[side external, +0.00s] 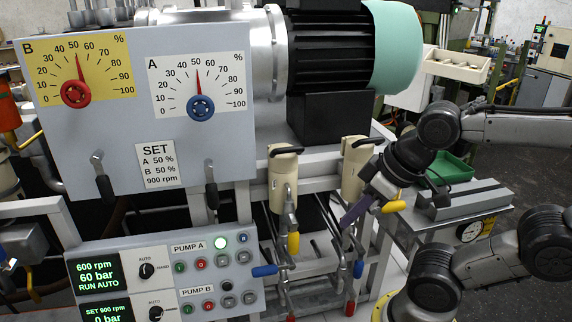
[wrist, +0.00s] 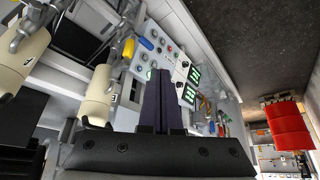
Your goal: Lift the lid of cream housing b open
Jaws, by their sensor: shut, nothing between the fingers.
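No readable mark there tells me which is b. Both lids look down. The wrist view shows a near cream housing (wrist: 20,58) at the left edge and another (wrist: 100,95) left of my fingers; their small letters are too unclear to read surely. My gripper (side external: 350,220) is just right of and below the right housing, pointing down-left. Its dark purple fingers (wrist: 163,98) are together and empty. Contact with the housing cannot be told.
A yellow handle (side external: 293,243) and a blue handle (side external: 264,271) stick out below the left housing. Another yellow handle (side external: 394,206) is beside my wrist. The pump control panel (side external: 165,275) stands at lower left. A green tray (side external: 450,168) lies behind my arm.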

